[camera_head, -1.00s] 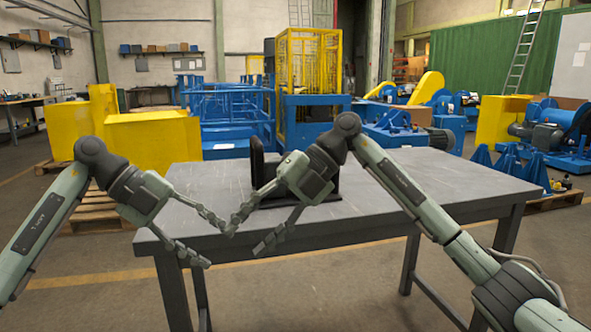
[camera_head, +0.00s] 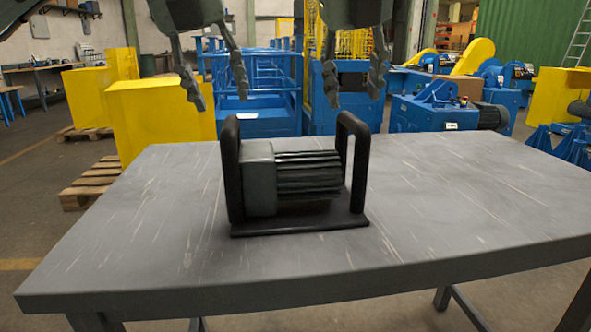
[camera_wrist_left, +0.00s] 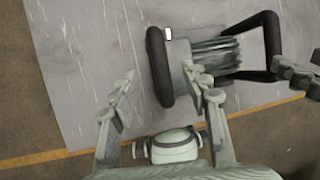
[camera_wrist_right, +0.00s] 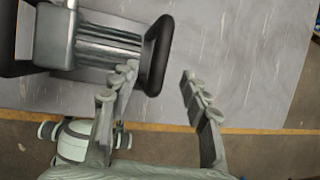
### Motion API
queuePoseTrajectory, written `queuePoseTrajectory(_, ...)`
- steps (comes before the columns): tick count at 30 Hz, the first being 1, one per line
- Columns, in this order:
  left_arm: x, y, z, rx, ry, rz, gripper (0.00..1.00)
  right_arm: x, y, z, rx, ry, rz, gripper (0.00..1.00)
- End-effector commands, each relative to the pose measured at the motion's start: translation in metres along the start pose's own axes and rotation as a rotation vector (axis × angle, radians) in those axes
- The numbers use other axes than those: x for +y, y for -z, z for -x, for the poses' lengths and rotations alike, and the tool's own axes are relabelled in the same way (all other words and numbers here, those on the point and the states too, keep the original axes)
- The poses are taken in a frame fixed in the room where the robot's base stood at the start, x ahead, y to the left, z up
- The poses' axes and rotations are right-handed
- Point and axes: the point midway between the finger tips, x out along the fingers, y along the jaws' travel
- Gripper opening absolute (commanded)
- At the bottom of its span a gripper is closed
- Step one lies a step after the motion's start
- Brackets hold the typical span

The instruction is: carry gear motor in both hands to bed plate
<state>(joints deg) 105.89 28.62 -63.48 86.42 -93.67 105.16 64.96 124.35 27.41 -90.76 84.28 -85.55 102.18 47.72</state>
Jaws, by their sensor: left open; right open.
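The gear motor (camera_head: 305,178), a grey box with a dark ribbed body, sits on a black base on the table. Upright black loop handles stand at its left end (camera_head: 230,170) and right end (camera_head: 359,165). My left gripper (camera_head: 220,100) is open and empty above the left handle, fingers pointing down. My right gripper (camera_head: 353,97) is open and empty above the right handle. Each wrist view shows a handle, the left one (camera_wrist_left: 158,65) and the right one (camera_wrist_right: 157,55), apart from the fingers. I cannot identify the bed plate for certain.
The grey table (camera_head: 460,210) is otherwise clear around the motor. Yellow blocks (camera_head: 160,120) and wooden pallets (camera_head: 92,188) stand on the floor behind left. Blue machinery (camera_head: 430,112) stands beyond the table's far edge.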

Motion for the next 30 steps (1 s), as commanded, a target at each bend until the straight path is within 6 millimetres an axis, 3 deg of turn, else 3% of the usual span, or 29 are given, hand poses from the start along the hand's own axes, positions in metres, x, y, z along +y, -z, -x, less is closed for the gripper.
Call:
queuePoseTrajectory(11,0.000,0.000,-0.003,0.000,-0.001,0.000,0.46,-0.001,0.000,-0.003,0.000,0.003,-0.001,0.46)
queuePoseTrajectory(24,0.000,0.000,-0.062,0.001,-0.001,-0.001,0.46,-0.001,0.000,-0.062,0.001,0.002,-0.002,0.46)
queuePoseTrajectory(30,0.000,0.000,-0.076,-0.001,0.000,-0.001,0.46,-0.001,0.000,-0.077,0.001,0.002,-0.001,0.46)
